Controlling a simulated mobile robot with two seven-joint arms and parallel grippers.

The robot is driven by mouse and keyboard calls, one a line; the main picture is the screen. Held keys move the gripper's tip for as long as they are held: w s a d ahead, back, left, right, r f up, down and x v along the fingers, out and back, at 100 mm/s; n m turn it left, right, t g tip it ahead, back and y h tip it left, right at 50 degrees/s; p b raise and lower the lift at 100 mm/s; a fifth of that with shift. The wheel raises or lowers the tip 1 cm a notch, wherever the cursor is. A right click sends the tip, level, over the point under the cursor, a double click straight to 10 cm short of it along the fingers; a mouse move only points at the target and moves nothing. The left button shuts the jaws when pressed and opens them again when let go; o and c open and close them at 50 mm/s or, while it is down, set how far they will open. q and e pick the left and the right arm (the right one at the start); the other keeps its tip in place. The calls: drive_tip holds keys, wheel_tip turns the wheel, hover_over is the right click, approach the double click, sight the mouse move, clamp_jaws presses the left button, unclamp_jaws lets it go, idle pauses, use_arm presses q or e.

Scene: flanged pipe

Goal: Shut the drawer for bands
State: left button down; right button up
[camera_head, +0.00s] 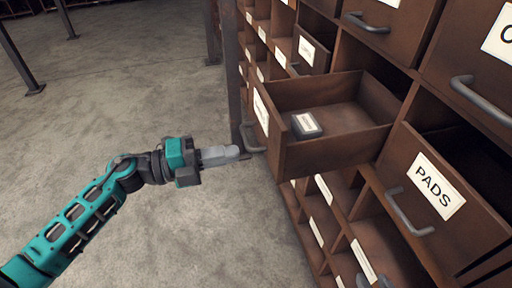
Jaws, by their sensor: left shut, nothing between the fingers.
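A brown drawer (345,157) is pulled well out of the cabinet. Its front faces left, with a white label (261,110) seen too steeply to read and a grey handle (254,150). I cannot tell for certain that it is the one for bands. A small dark box with a pale label (306,124) lies inside it. My left gripper (238,151) is shut and empty, its fingertips just left of the drawer's front, close to the handle. I cannot tell whether they touch. My right gripper is not in view.
A drawer labelled PADS (437,185) is partly open at the lower right. Another drawer (312,51) stands out behind. The brown cabinet (345,52) has several open compartments. A dark post (231,75) rises behind the gripper.

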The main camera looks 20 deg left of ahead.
sight(270, 146)
use_arm(q)
drive_tip(key=x, duration=0.4)
drive_tip(key=shift+w+d, duration=0.25)
drive_tip(key=shift+d, duration=0.1)
drive_tip(key=shift+w+d, duration=0.35)
drive_tip(key=shift+d, duration=0.25)
use_arm(e)
drive_tip(key=shift+s+d+f, duration=0.25)
drive_tip(key=shift+s+f, duration=0.05)
drive_tip(key=shift+s, duration=0.05)
use_arm(q)
drive_tip(key=shift+w+d, duration=0.1)
